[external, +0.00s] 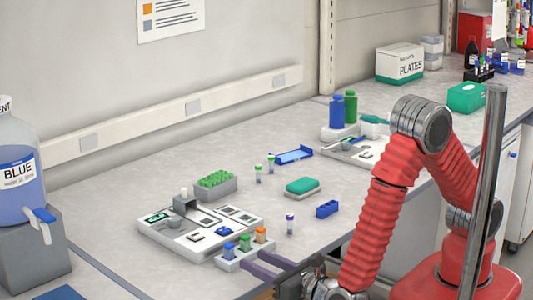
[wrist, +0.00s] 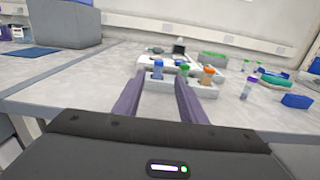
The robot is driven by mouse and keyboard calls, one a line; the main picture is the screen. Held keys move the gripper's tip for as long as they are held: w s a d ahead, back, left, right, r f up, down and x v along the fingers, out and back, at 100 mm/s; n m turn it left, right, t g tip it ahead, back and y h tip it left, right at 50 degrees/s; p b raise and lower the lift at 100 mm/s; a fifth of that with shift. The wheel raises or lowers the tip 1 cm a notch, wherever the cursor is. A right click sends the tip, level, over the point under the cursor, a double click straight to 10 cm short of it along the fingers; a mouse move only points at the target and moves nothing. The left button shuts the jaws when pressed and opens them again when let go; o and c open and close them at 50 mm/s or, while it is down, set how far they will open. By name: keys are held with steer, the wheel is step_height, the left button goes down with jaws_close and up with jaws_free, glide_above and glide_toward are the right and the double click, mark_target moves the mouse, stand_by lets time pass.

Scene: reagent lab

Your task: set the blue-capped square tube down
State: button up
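The blue-capped square tube (external: 229,249) stands upright in the left place of a small white rack (external: 236,265), and it also shows in the wrist view (wrist: 158,70). A green-capped tube (external: 245,242) and an orange-capped tube (external: 261,236) stand beside it in the same rack. My gripper (external: 253,258) is low at the rack's near side. In the wrist view my gripper (wrist: 161,76) has its two purple fingers spread apart, with nothing held between them. The blue-capped tube is seen beyond the gap, and the fingertips do not touch it.
A white instrument board (external: 165,233) lies just behind the rack. A purple-capped tube (external: 290,225) and a blue block (external: 327,209) stand to the right. A green tube rack (external: 214,184) stands farther back.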

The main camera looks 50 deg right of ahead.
steer(key=shift+w+d+r, duration=0.15)
steer(key=shift+w+d, duration=0.1)
steer(key=shift+w, duration=0.05)
steer(key=w+d+r+m+g+h, duration=0.2)
steer(key=d+r+m, duration=0.1)
steer(key=m, duration=0.2)
steer(key=w+d+r+m+g+h, duration=0.2)
steer(key=w+d+r+m, duration=0.1)
steer(key=m, duration=0.3)
steer(key=w+d+r+m+g+h, duration=0.2)
steer(key=w+d+r+m, duration=0.1)
steer(key=m, duration=0.3)
steer(key=shift+w+d+r+g+h, duration=0.1)
steer(key=shift+w+r+g+h, duration=0.1)
steer(key=shift+r, duration=0.25)
steer(key=shift+w+r+g+h, duration=0.1)
steer(key=shift+r+h, duration=0.1)
steer(key=shift+r, duration=0.25)
steer(key=s+a+r+m+g+y, duration=0.2)
steer(key=a+m, duration=0.3)
steer(key=m, duration=0.4)
steer(key=s+a+r+m+g+y, duration=0.2)
steer(key=s+a+m+g+y, duration=0.2)
steer(key=m, duration=0.6)
steer(key=shift+a+g+y, duration=0.4)
steer(key=shift+a+g, duration=0.1)
steer(key=shift+a, duration=0.1)
steer(key=x, duration=0.8)
steer(key=shift+w+f, duration=0.2)
